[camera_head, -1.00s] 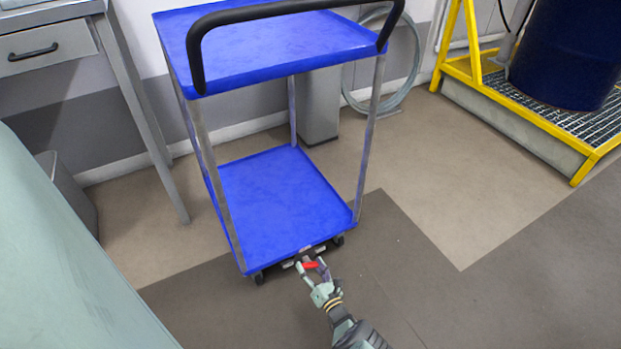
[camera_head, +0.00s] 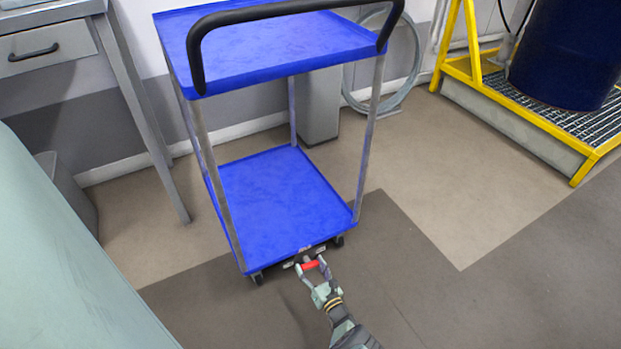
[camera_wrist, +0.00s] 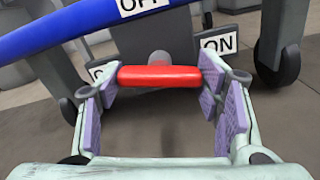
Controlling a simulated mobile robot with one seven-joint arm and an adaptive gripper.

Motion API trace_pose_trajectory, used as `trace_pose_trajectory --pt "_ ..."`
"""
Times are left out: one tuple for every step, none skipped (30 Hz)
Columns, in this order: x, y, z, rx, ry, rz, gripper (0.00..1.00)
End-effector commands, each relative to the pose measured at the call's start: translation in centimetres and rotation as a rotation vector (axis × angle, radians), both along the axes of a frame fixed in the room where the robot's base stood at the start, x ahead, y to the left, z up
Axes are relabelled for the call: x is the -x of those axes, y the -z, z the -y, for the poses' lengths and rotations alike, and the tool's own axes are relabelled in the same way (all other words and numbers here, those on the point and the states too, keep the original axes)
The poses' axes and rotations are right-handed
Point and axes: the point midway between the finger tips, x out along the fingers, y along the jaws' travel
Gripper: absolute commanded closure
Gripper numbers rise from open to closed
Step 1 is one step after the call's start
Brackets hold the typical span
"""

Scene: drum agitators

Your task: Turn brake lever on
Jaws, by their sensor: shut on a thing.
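The brake lever (camera_wrist: 158,76) is a red bar on a grey stem, low at the near edge of the blue cart. It also shows as a small red bar in the head view (camera_head: 311,265). My gripper (camera_wrist: 159,90) is at the lever, with its purple pads against the two ends of the red bar, shut on it. It shows in the head view (camera_head: 311,269) in front of the cart's lower edge. An "ON" label (camera_wrist: 219,42) is right of the lever. Another label at left is partly hidden.
The blue cart (camera_head: 280,200) has two shelves, a black handle and caster wheels; one wheel (camera_wrist: 277,62) stands close right of my gripper. A steel table (camera_head: 130,90) is at left. A yellow-framed drum platform (camera_head: 470,75) is at right. The floor between is clear.

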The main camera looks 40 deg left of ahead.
Motion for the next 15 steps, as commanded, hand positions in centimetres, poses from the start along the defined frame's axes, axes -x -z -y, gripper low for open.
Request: trace_pose_trajectory --pt "0.03 0.01 0.01 0.012 0.000 0.030 0.68" --pt "0.04 0.01 0.01 0.020 -0.001 0.050 0.68" --pt "0.04 0.02 0.00 0.030 -0.001 0.074 0.68" --pt "0.04 0.02 0.00 0.038 0.000 0.091 0.68" --pt "0.03 0.02 0.01 0.045 0.000 0.109 0.68" --pt "0.02 0.02 0.03 0.054 0.000 0.130 0.68" --pt "-0.01 0.01 0.02 0.060 0.000 0.146 0.68" --pt "-0.02 0.01 0.03 0.066 0.000 0.160 0.68" --pt "-0.03 0.00 0.03 0.074 0.000 0.178 0.68" --pt "-0.03 0.00 0.02 0.079 0.000 0.190 0.68" --pt "-0.02 0.01 0.01 0.083 -0.001 0.202 0.68" --pt "-0.01 0.00 0.00 0.089 -0.001 0.215 0.68" --pt "0.00 0.01 -0.01 0.092 -0.001 0.224 0.68" --pt "0.00 0.01 -0.01 0.095 -0.001 0.231 0.68" --pt "-0.01 0.00 -0.01 0.100 -0.001 0.241 0.68"
